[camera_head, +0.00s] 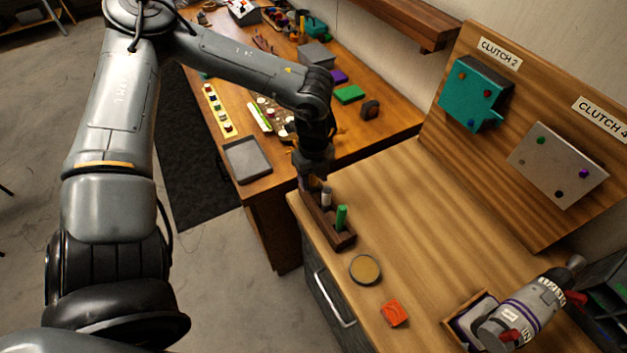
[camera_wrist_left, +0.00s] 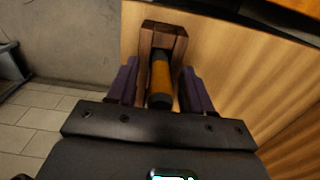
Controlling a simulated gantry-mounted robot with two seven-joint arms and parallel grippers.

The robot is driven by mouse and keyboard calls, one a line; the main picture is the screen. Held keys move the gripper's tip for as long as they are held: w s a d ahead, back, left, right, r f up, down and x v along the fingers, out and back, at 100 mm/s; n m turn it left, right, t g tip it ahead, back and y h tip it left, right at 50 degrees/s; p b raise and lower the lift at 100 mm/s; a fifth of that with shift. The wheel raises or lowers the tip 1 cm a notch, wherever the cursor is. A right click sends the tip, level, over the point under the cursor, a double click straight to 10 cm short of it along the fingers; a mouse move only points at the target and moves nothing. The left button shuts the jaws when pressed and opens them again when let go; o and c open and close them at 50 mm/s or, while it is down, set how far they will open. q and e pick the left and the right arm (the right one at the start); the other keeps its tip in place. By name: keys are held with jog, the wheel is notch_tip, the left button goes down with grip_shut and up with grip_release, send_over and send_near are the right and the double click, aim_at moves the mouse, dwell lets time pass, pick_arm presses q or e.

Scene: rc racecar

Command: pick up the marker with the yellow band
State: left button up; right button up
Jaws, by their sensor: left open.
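A dark wooden marker rack (camera_head: 341,238) stands at the left edge of the near wooden counter. A green marker (camera_head: 341,217) and a pale grey marker (camera_head: 326,197) stand in it. My left gripper (camera_head: 314,186) is open at the rack's far end and partly hides it. In the left wrist view, a marker with a broad yellow-orange band (camera_wrist_left: 161,75) and a dark end lies between the purple finger pads of the left gripper (camera_wrist_left: 160,88). A gap shows on each side of it, and the rack (camera_wrist_left: 165,33) shows around it. My right gripper is not in view.
A round tan-topped disc (camera_head: 365,269) and an orange-red block (camera_head: 394,313) lie near the rack. A grey cylindrical device (camera_head: 533,303) with red parts is at the lower right. An upright board (camera_head: 527,220) borders the counter; the counter's middle is clear.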

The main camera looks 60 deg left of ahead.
pick_arm(q)
jog(key=shift+f, duration=0.3)
grip_shut()
jog(key=shift+r, duration=0.15)
